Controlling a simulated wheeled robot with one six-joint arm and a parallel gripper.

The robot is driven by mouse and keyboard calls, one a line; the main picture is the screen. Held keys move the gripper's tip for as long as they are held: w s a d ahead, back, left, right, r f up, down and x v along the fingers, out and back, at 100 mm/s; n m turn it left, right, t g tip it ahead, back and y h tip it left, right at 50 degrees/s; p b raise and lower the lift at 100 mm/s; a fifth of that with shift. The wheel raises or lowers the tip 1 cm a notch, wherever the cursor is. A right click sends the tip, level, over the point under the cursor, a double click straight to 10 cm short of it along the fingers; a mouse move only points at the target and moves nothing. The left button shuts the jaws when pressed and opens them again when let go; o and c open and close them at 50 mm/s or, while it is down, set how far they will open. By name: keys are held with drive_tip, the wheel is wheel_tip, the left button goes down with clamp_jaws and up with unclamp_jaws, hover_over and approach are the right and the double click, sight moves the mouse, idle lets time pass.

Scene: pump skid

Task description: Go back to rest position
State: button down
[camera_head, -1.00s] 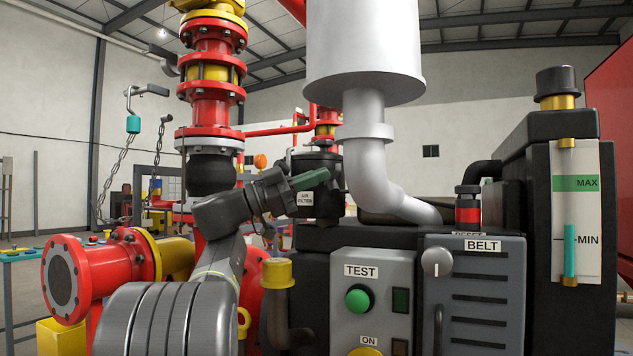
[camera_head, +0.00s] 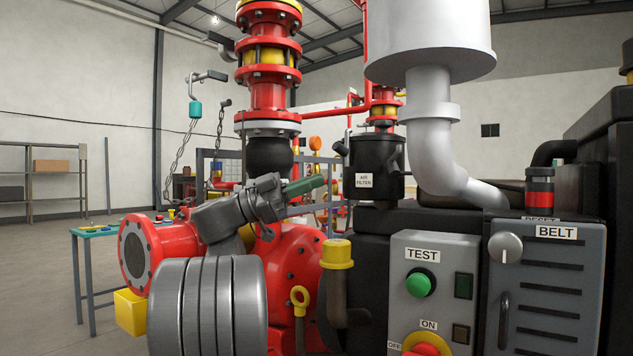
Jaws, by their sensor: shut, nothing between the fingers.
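My gripper (camera_head: 318,183), dark grey with green fingers, points right and slightly up at the end of my grey arm. Its fingers look closed together, with nothing held. It appears in front of the red pump and left of the black air filter housing (camera_head: 376,165) in the picture. I see no contact with either. The depth gap between the fingers and the housing is hard to judge.
The control panel (camera_head: 408,258) with its green TEST button (camera_head: 420,284) and the BELT cover (camera_head: 540,290) stand at the right. A yellow-capped pipe (camera_head: 337,253) rises below my gripper. A red flange (camera_head: 134,256) is left. Open floor (camera_head: 40,290) lies far left.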

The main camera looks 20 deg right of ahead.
idle(0.3)
drive_tip(key=d+r+n+t+p, duration=0.1)
drive_tip(key=d+r+n+p, duration=0.1)
drive_tip(key=p, duration=0.4)
drive_tip(key=d+r+n+t+h+p, duration=0.1)
drive_tip(key=d+r+n+t+p, duration=0.1)
drive_tip(key=d+n+p, duration=0.2)
drive_tip(key=d+r+n+t+p, duration=0.2)
drive_tip(key=d+r+n+p, duration=0.1)
drive_tip(key=p, duration=0.5)
drive_tip(key=shift+w+d+n+h, duration=0.2)
drive_tip(key=shift+d+n+h, duration=0.1)
drive_tip(key=shift+n, duration=0.1)
drive_tip(key=n+p, duration=0.1)
drive_tip(key=p, duration=0.1)
drive_tip(key=n+t+p, duration=0.1)
drive_tip(key=p, duration=0.1)
drive_tip(key=shift+s+r+p, duration=0.15)
drive_tip(key=shift+r+p, duration=0.1)
drive_tip(key=shift+p, duration=0.05)
drive_tip(key=shift+d+n+p, duration=0.1)
drive_tip(key=shift+n+p, duration=0.3)
drive_tip(key=n+t+p, duration=0.1)
drive_tip(key=p, duration=0.1)
drive_tip(key=s+n+t+p, duration=0.1)
drive_tip(key=p, duration=0.2)
drive_tip(key=shift+d+r+n, duration=0.1)
drive_tip(key=shift+r+n, duration=0.2)
drive_tip(key=shift+b+v, duration=1.15)
drive_tip(key=shift+v, duration=1.5)
